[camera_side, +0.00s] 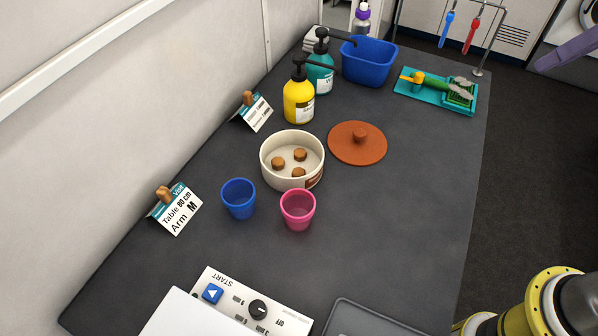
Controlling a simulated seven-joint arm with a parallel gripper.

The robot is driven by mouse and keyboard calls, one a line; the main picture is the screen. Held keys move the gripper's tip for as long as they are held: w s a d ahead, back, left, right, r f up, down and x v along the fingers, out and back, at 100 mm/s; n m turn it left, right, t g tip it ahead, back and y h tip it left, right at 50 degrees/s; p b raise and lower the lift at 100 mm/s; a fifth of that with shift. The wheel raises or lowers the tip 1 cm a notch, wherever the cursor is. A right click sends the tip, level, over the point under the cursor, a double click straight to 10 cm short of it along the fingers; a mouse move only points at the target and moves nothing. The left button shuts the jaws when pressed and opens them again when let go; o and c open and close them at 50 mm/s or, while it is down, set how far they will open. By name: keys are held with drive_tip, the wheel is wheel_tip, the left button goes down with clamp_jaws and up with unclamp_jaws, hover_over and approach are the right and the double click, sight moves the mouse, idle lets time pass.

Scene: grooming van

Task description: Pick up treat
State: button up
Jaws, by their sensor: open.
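Several small round brown treats lie in a cream bowl (265,165): one at the left (278,163), one at the back (300,155) and one at the front (298,172), partly hidden by the rim. The bowl stands open near the middle of the dark table. Its likely lid, a terracotta disc with a knob (370,155), lies flat just to the right. My gripper is not in view; only a yellow and silver part of my arm shows at the bottom right.
A blue cup (238,200) and a pink cup (297,212) stand in front of the bowl. Yellow (298,100) and teal (320,75) pump bottles stand behind it. A control panel (250,305) is at the front. The table's right side is mostly clear.

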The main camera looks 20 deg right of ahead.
drive_tip(key=w+a+n+g, duration=0.1)
drive_tip(key=w+a+n, duration=0.1)
drive_tip(key=w+a, duration=0.75)
drive_tip(key=n+g, duration=0.3)
drive_tip(key=n, duration=0.1)
hover_over(299, 172)
drive_tip(key=f, duration=2.4)
drive_tip(key=shift+s+f, duration=0.1)
drive_tip(key=shift+s, duration=0.1)
drive_tip(key=shift+w+f, duration=0.15)
drive_tip(key=shift+f, duration=2.75)
drive_tip(key=shift+c, duration=0.2)
clamp_jaws()
